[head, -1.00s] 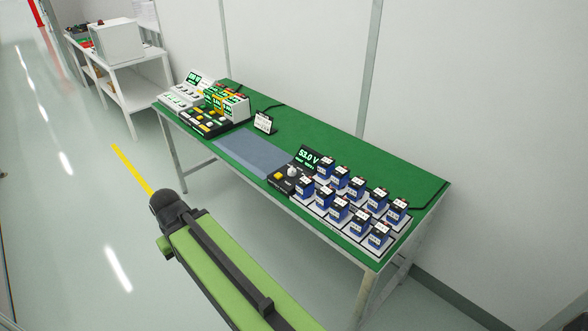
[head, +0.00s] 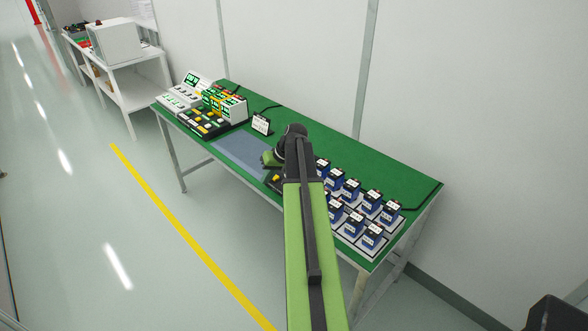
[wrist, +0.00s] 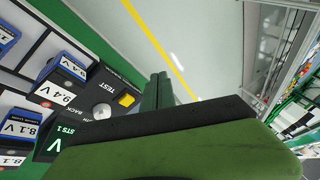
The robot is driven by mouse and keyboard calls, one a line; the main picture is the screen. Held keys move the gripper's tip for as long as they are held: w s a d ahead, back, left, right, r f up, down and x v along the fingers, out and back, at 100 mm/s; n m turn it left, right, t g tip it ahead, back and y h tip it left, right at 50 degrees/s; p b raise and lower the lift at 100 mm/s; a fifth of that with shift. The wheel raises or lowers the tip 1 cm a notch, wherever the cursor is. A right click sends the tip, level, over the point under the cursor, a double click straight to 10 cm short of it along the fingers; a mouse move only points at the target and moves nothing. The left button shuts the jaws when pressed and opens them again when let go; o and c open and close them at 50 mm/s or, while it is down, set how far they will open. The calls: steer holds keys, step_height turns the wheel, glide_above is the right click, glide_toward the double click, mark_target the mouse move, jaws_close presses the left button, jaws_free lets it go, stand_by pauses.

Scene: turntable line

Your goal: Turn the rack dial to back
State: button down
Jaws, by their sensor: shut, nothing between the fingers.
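The rack dial is a pale round knob (wrist: 102,111) on a black control panel (wrist: 118,122). The same panel holds a yellow button (wrist: 126,100) marked TEST and a green-lit display (wrist: 54,146). In the wrist view the knob is left of my gripper (wrist: 158,88), whose dark fingers are together with nothing between them, apart from the knob. I cannot tell which way the knob points. In the head view my arm hides the knob and display; only the panel's edge with the yellow button (head: 277,178) shows.
Blue battery units (head: 372,200) stand in rows right of the panel on the green bench (head: 400,176). A grey-blue mat (head: 236,150), a small sign (head: 261,124) and more test panels (head: 203,122) lie to the left. The floor (head: 110,220) in front is clear.

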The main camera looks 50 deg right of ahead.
steer(key=s+d+r+m+t+h, duration=0.15)
steer(key=s+d, duration=0.25)
steer(key=d, duration=0.4)
steer(key=s+d+r+m+t, duration=0.1)
steer(key=s+d+r, duration=0.15)
steer(key=d, duration=0.55)
steer(key=shift+n, duration=0.25)
steer(key=b+x, duration=0.2)
steer(key=x, duration=0.1)
steer(key=s+b+x, duration=0.1)
steer(key=b+x, duration=0.1)
steer(key=x, duration=0.1)
steer(key=f+b+x, duration=0.1)
steer(key=b+x, duration=0.2)
steer(key=x, duration=0.1)
steer(key=shift+s+a, duration=0.1)
steer(key=shift+s, duration=0.1)
steer(key=shift+w+f+b, duration=0.2)
steer(key=shift+b, duration=0.1)
steer(key=shift+r, duration=0.1)
